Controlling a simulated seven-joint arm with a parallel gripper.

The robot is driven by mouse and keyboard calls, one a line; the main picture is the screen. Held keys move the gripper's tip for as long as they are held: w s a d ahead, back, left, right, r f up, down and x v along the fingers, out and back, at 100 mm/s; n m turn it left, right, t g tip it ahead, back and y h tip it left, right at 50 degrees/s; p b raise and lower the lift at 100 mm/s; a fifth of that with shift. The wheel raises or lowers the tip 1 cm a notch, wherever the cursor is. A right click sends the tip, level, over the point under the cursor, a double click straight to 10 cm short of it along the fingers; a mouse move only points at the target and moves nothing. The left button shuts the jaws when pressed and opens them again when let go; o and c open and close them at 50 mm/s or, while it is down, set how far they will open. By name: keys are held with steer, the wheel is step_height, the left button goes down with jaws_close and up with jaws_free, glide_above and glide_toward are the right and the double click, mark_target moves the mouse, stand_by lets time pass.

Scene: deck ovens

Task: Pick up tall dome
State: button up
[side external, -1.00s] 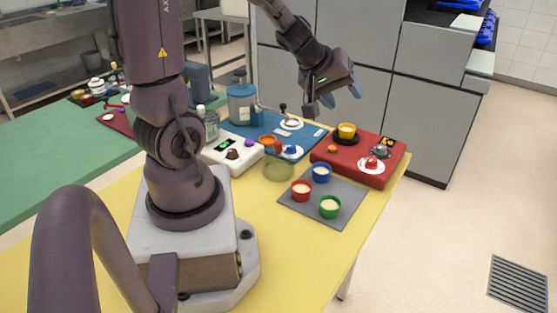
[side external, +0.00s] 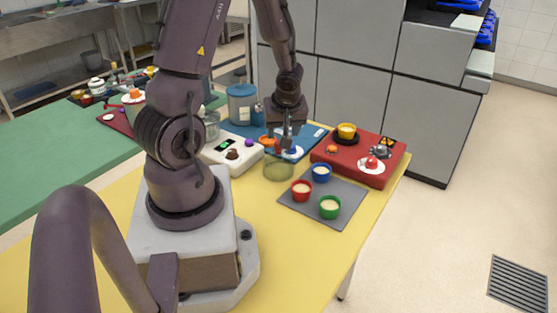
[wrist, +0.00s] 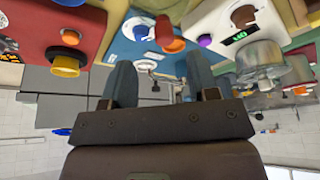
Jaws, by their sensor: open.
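No thing here is plainly marked as the tall dome; several small domed pieces show, and I cannot tell which is meant. A blue dome on a white saucer (side external: 295,154) lies on the blue board's near edge. The saucer also shows in the wrist view (wrist: 135,28). A brown dome (side external: 232,154) sits on the white scale and shows in the wrist view (wrist: 243,16). A red dome (side external: 371,163) sits on a saucer on the red board. My gripper (side external: 290,145) is open, fingers pointing down above the blue-dome area, partly hiding it. In the wrist view nothing is between its fingers (wrist: 158,62).
Red, blue and green cups stand on a grey mat (side external: 318,215). The yellow table's front is clear.

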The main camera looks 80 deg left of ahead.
mark_target(279, 157)
steer(key=shift+s+x, duration=0.2)
steer(key=shift+x, duration=1.1)
steer(key=shift+s+x, duration=0.15)
steer(key=shift+x, duration=2)
steer(key=shift+w+a, duration=0.1)
steer(key=c, duration=0.9)
